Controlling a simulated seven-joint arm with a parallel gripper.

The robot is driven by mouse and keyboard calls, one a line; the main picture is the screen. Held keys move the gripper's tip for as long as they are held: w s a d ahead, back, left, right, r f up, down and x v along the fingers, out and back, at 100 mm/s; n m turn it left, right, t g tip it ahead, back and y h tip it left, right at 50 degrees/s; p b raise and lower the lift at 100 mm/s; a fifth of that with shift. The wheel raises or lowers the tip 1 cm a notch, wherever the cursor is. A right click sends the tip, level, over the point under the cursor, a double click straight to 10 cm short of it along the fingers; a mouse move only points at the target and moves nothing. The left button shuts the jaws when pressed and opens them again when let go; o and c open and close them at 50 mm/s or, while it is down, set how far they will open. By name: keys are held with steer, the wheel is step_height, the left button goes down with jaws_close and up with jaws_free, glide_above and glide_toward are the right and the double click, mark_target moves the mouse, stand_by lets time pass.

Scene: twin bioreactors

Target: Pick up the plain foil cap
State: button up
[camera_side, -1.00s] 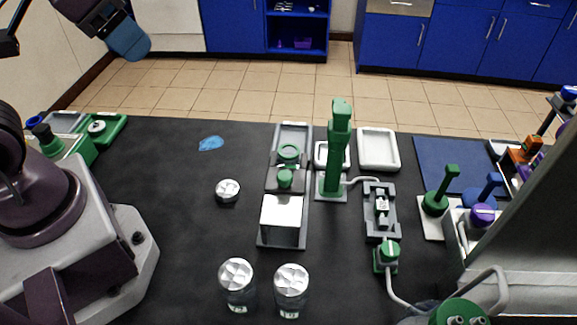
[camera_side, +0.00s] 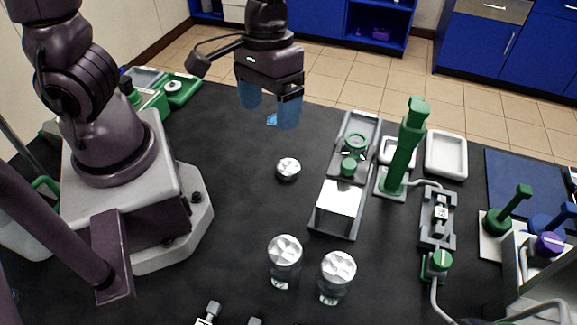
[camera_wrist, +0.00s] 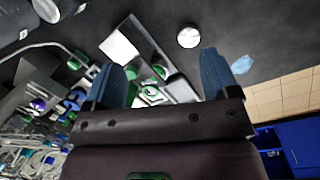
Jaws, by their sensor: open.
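A loose silver foil cap (camera_side: 288,169) lies on the black bench, left of the grey tray stand; it also shows at the top of the wrist view (camera_wrist: 189,37). Two glass jars near the front carry similar crinkled silver caps, a left one (camera_side: 285,250) and a right one (camera_side: 338,266). My gripper (camera_side: 268,112) hangs above the bench, pointing down, behind and above the loose cap. Its blue fingers are spread and empty, and they also show in the wrist view (camera_wrist: 163,65).
A grey stand (camera_side: 322,223) with green fittings and a tall green-handled tool (camera_side: 407,150) stand right of the loose cap. A white tray (camera_side: 446,154) lies farther right. A light-blue patch (camera_side: 271,120) lies behind the cap. The bench left of the cap is clear.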

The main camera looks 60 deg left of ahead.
mark_target(288, 166)
steer(key=w+a+f+n, duration=0.1)
steer(key=f+n, duration=0.2)
steer(key=f, duration=0.3)
steer(key=w+a+f+n+y, duration=0.1)
steer(key=w+a+f+n, duration=0.1)
steer(key=f, duration=0.5)
steer(key=w+a+f+n+t+y, duration=0.1)
steer(key=w+f+n, duration=0.1)
steer(key=f+n, duration=0.3)
step_height(288, 166, down, 2)
steer(key=shift+w+a+f, duration=0.1)
steer(key=shift+a+f, duration=0.05)
steer(key=c, duration=1)
